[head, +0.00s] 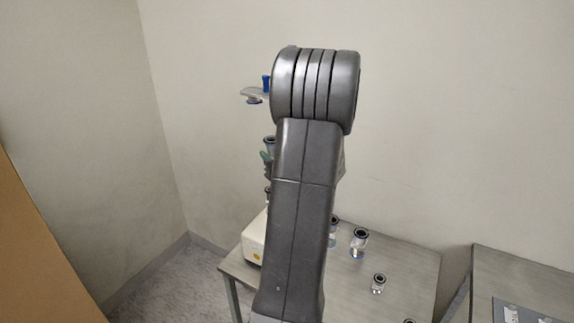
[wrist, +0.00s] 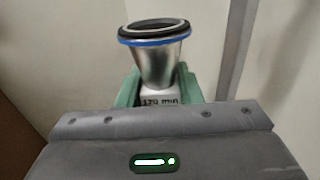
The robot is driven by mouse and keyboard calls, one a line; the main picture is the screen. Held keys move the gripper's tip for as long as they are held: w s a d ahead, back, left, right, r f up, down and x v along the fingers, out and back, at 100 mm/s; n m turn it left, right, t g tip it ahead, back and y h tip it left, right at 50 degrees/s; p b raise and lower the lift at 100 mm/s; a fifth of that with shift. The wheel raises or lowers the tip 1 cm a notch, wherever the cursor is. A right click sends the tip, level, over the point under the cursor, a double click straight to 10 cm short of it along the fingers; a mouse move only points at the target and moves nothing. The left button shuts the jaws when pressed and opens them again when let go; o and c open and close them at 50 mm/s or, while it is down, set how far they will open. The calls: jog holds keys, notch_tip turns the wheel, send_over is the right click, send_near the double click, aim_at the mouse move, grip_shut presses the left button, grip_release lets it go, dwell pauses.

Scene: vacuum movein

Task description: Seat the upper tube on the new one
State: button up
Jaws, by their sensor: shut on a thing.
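In the wrist view, a short metal tube (wrist: 157,62) flares to a wide flange with a black ring and a blue band. A white label on its lower part reads "mm" after a number that is hard to read. The green jaws of my gripper (wrist: 158,92) are shut on this tube, one on each side, and it stands about upright in the view. In the head view my arm hides most of the gripper; a bit of green shows at its left edge, with dark flanges (head: 268,190) just below. Which flange belongs to the new tube I cannot tell.
A white box (head: 256,240) stands at the grey table's (head: 400,262) left edge. A pale bracket with a blue part (head: 266,82) is higher up. Another table (head: 520,275) is at right.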

jog(key=shift+w+a+r, duration=0.15)
jog(key=shift+a+r, duration=0.4)
jog(key=shift+r, duration=0.3)
jog(key=shift+f+b, duration=1.3)
jog(key=shift+f, duration=1.15)
jog(key=shift+f+b, duration=0.7)
jog(key=shift+b, duration=0.15)
jog(key=shift+f+b, duration=0.55)
jog(key=shift+b, duration=0.5)
jog(key=o, duration=1.1)
jog(key=b+v, duration=0.2)
jog(key=v, duration=1.2)
jog(key=shift+w+d, duration=0.1)
jog(key=shift+w, duration=0.1)
